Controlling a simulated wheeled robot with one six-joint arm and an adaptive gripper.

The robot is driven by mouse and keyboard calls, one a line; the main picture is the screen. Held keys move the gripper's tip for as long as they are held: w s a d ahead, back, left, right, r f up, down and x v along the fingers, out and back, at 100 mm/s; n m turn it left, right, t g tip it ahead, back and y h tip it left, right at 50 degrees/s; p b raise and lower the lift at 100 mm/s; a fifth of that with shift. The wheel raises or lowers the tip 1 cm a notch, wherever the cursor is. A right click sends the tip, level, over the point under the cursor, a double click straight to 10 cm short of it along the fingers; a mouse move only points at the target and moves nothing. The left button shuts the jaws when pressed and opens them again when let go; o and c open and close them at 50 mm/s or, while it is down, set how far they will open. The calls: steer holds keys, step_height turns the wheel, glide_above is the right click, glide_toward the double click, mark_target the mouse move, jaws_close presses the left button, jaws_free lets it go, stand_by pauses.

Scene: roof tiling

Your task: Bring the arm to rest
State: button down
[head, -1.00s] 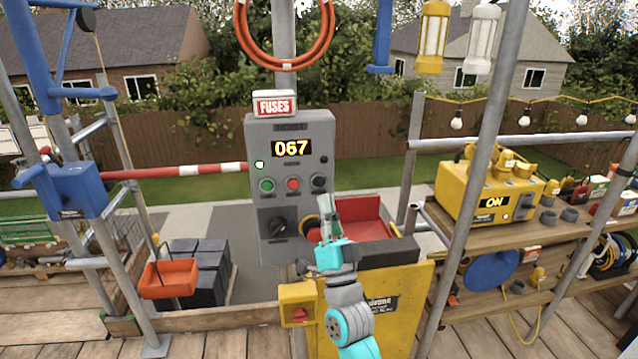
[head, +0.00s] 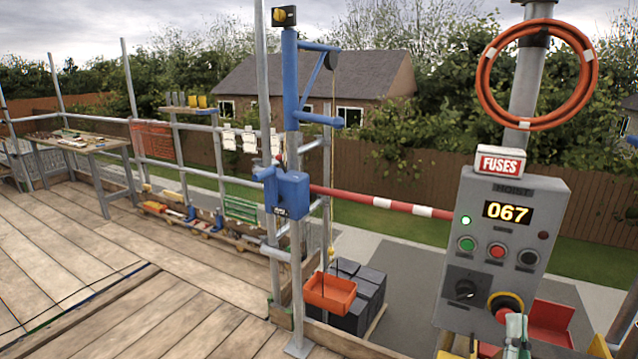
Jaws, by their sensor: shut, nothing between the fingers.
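My gripper (head: 516,328) shows only in part at the bottom right of the head view, as pale fingertips over a teal body. It is shut with nothing in it. It stands in front of the lower edge of the grey hoist control panel (head: 520,240), below the red and yellow knob (head: 506,304). Whether it touches the panel cannot be told. The rest of the arm is mostly cut off by the frame's lower edge.
A blue hoist post (head: 291,130) with a red-white bar (head: 385,203) stands left of the panel. A workbench (head: 75,143) stands far left. The plank deck (head: 110,270) is largely clear.

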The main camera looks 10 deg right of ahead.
steer(key=s+a+f+n+g+y, duration=0.2)
steer(key=s+a+f+n+y, duration=0.1)
steer(key=s+a+f, duration=0.45)
steer(key=s+a+f+n+g+y, duration=0.1)
steer(key=s+a+f+n+y, duration=0.3)
steer(key=s+f, duration=0.5)
steer(key=s+a+f+n+g+y, duration=0.2)
steer(key=s+a, duration=0.2)
steer(key=s, duration=0.5)
steer(key=s+a+f+n+g+y, duration=0.2)
steer(key=s+a+f+g, duration=0.1)
steer(key=s, duration=0.7)
steer(key=shift+s+a+f+g, duration=0.2)
steer(key=shift+s+a+g, duration=0.05)
steer(key=shift+a+g, duration=0.1)
stand_by(0.6)
